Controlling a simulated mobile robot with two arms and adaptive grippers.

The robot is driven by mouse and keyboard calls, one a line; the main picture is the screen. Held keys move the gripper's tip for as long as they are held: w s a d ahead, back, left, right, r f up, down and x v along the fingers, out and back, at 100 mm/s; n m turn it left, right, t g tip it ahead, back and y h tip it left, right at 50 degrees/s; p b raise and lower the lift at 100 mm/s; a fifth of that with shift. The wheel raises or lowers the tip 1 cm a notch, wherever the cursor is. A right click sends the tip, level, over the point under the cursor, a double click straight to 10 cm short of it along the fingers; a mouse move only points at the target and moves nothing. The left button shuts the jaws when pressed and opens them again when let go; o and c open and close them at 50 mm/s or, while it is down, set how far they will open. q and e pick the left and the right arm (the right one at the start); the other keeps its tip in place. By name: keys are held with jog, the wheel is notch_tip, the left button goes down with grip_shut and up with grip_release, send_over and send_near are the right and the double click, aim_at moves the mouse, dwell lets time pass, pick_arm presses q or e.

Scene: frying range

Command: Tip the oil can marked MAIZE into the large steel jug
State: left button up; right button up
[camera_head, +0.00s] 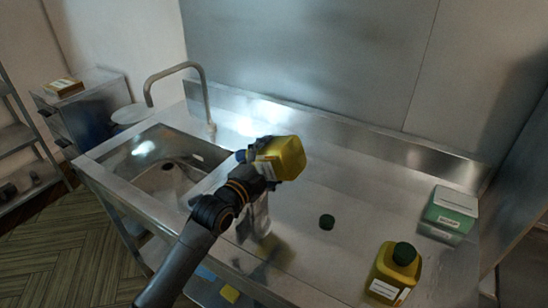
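A yellow oil can (288,157) is held tipped over above the steel counter, left of its middle. My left gripper (260,167) is shut on it. The can's mouth is hidden, and I cannot read its label. A shiny steel shape, seemingly the large jug (257,217), shows below the gripper, partly hidden by my arm. I cannot tell whether oil is flowing. A second yellow can (394,274) with a dark green cap stands upright at the front right; its white label is too small to read. My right gripper is not in view.
A loose dark green cap (327,222) lies on the counter (345,185). A green and white box (450,211) stands at the right. A sink (165,170) with a curved tap (207,100) is at the left. The counter behind the loose cap is clear.

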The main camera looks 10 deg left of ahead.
aim_at(264, 148)
pick_arm(q)
jog(key=shift+w+a+r+n+p, duration=0.2)
jog(key=shift+a+r+n+p, duration=0.5)
jog(key=shift+n, duration=0.4)
jog(key=shift+w+a+r+n+p, duration=0.15)
jog(key=shift+a+r+n+p, duration=0.15)
jog(key=shift+n, duration=0.25)
jog(key=shift+w+a+r+n+p, duration=0.1)
jog(key=shift+a+r+n+p, duration=0.1)
jog(key=shift+n+p, duration=0.3)
jog(key=shift+w+a+r+n+p, duration=0.2)
jog(key=shift+a+n, duration=0.2)
jog(key=shift+n, duration=0.35)
jog(key=shift+w+a+r+n+p, duration=0.1)
jog(key=shift+a+r+n+p, duration=0.1)
jog(key=shift+a+n, duration=0.35)
jog(key=shift+w+a+r+n, duration=0.1)
jog(key=shift+w+a+n, duration=0.05)
jog(key=shift+n, duration=0.5)
dwell(0.4)
dwell(0.7)
